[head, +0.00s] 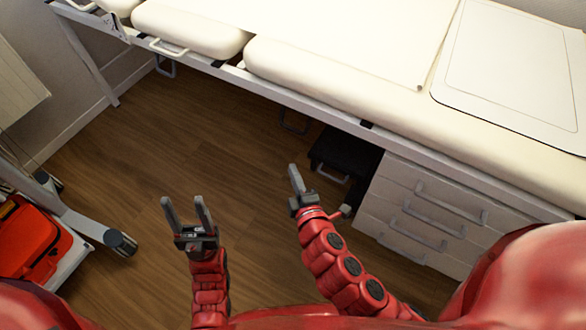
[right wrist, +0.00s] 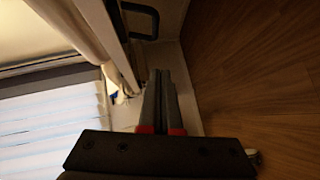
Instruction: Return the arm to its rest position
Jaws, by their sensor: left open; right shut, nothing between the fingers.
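My left gripper (head: 187,212) is open and empty, with its two grey fingers apart, above the wooden floor in the head view. My right gripper (head: 296,178) is to the right of it, over the floor in front of the couch. Its fingers are together with nothing between them, and the right wrist view also shows the closed fingers (right wrist: 160,98) side by side. Both red arms reach forward from the bottom of the head view.
A cream padded couch (head: 330,62) on a white frame runs across the back. A white drawer unit (head: 430,215) stands under it at right, beside a black step (head: 342,155). A red bag (head: 28,240) on a wheeled stand is at left. Wooden floor (head: 190,130) lies open between.

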